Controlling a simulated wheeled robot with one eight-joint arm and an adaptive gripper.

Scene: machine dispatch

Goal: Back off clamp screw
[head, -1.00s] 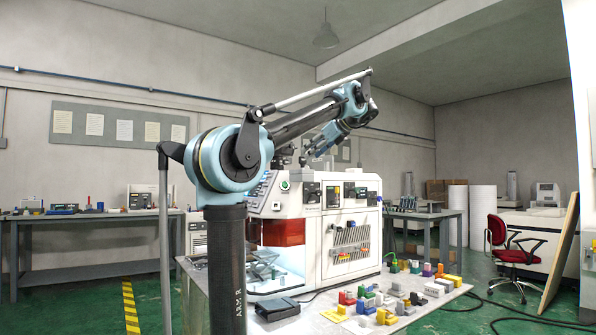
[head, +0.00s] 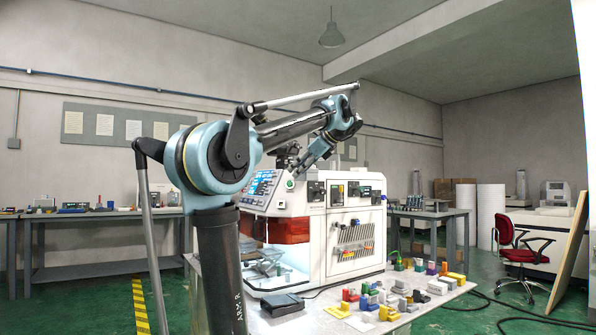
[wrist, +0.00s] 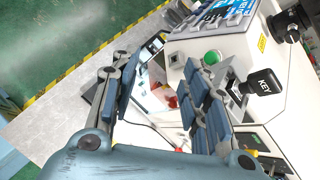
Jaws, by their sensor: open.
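My gripper (head: 306,162) hangs above the top front of a white machine (head: 312,235). In the wrist view its blue padded fingers (wrist: 166,98) are spread apart with nothing held between them. A black part marked KEY (wrist: 265,84) sticks out of the machine just right of the right finger. A green button (wrist: 212,57) is beyond that finger, and a black knob (wrist: 287,27) is at upper right. A grey metal fixture (head: 268,264) stands in the machine's lit lower bay. I cannot make out a clamp screw in either view.
A table (head: 405,318) in front of the machine holds several coloured blocks (head: 383,297) and a black flat box (head: 282,304). A screen (head: 262,186) is on the machine's left. A red chair (head: 508,240) stands at right. Open floor (head: 115,305) lies left.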

